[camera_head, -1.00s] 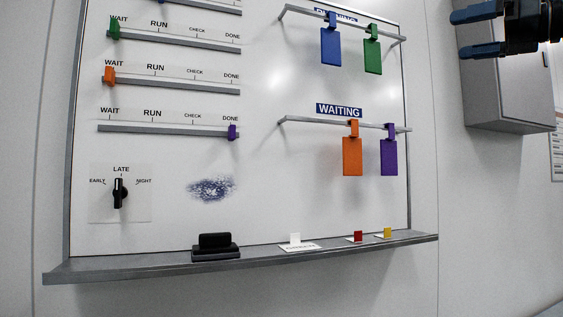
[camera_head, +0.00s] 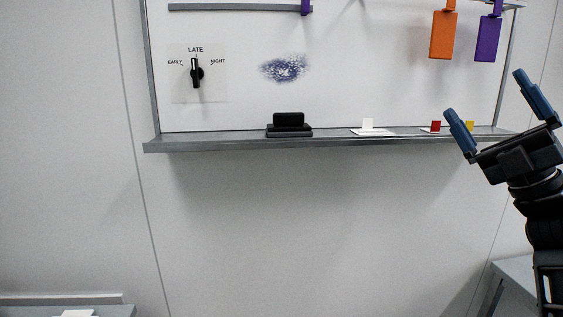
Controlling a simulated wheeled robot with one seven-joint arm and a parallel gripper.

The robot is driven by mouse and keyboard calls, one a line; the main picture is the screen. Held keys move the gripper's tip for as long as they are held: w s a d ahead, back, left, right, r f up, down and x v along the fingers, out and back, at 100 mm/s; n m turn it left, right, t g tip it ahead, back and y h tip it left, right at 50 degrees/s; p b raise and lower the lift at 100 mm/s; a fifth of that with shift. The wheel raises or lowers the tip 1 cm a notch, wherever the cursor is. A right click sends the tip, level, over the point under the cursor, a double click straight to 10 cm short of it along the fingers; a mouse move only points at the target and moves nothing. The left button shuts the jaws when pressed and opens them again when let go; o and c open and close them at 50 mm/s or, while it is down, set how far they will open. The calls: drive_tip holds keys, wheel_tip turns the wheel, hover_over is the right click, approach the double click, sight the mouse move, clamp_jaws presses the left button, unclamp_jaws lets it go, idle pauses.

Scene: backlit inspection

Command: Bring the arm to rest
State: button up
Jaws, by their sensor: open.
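My gripper (camera_head: 492,97) is at the right of the view, in front of the right end of the board's ledge. Its two blue fingers are spread apart, pointing up and left, with nothing between them. My black wrist and forearm run down to the lower right edge. One finger partly covers the ledge near the yellow piece.
The whiteboard's ledge (camera_head: 220,145) holds a black eraser (camera_head: 289,121), a white card (camera_head: 368,125), a red piece (camera_head: 435,126) and a yellow piece (camera_head: 470,126). Orange (camera_head: 443,36) and purple (camera_head: 488,40) tags hang above. Bare wall lies below the ledge; grey surfaces show at both lower corners.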

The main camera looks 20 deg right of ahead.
drive_tip(key=s+a+f+m+h, duration=0.5)
drive_tip(key=a+f+m+h, duration=0.35)
drive_tip(key=f+m, duration=0.3)
drive_tip(key=s+a+f+m+h, duration=0.5)
drive_tip(key=a+f+m+h, duration=0.35)
drive_tip(key=f+m, duration=0.3)
drive_tip(key=s+a+f+g+y, duration=0.1)
drive_tip(key=s+a+f+g, duration=0.1)
drive_tip(key=s, duration=0.5)
drive_tip(key=s+a+f+m+g+y, duration=0.1)
drive_tip(key=s+a+f+g, duration=0.1)
drive_tip(key=s+f+g, duration=0.2)
drive_tip(key=s+a+f+m+g+y, duration=0.1)
drive_tip(key=s+f+g, duration=0.3)
drive_tip(key=s, duration=0.6)
drive_tip(key=shift+s+a+f+y, duration=0.3)
drive_tip(key=shift+a+f+y, duration=0.1)
drive_tip(key=shift+a+f, duration=0.35)
